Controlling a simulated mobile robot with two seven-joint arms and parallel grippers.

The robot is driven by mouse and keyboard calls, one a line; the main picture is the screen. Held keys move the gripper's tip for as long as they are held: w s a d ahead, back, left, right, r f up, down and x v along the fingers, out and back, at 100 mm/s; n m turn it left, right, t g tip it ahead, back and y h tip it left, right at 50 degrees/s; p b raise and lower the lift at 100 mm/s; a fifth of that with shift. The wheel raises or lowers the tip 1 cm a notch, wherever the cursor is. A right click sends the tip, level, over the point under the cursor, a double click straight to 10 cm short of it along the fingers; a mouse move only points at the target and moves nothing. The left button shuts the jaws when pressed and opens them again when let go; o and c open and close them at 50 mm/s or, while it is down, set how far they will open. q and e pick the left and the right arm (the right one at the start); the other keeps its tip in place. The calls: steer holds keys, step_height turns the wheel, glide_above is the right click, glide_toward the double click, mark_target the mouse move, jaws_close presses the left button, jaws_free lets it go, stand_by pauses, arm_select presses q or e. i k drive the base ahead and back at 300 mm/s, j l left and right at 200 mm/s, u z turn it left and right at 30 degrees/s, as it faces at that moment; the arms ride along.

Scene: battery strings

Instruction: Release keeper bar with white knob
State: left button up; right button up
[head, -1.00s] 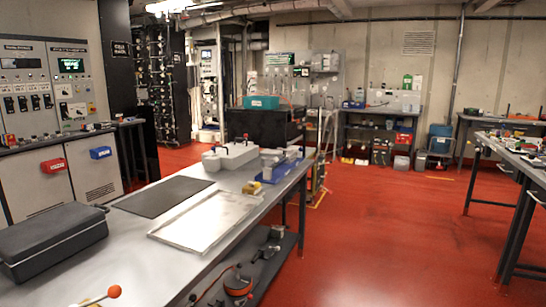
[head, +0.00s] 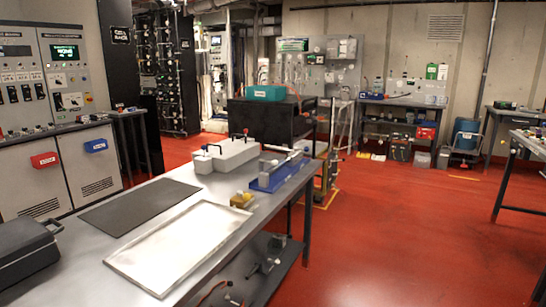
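I cannot make out a keeper bar for certain. A blue fixture (head: 277,176) with a grey bar-like top part stands on the far right end of the metal workbench (head: 165,230). A small yellow block (head: 242,200) with a pale rounded top sits in front of it; whether this top is a white knob is too small to tell. A light grey box (head: 225,154) with dark handles stands to the left of the fixture. Neither of my grippers is in view.
A dark mat (head: 138,205) and a shallow silver tray (head: 180,245) lie on the bench. A dark case (head: 25,250) is at the lower left. Tools lie on the lower shelf (head: 255,275). The red floor (head: 400,240) to the right is clear.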

mark_target(274, 162)
steer(key=i+l+u, duration=0.1)
steer(key=i+l, duration=0.5)
steer(key=i, duration=0.15)
steer(key=i+l+u, duration=0.15)
steer(key=i+l, duration=0.5)
steer(key=i, duration=0.1)
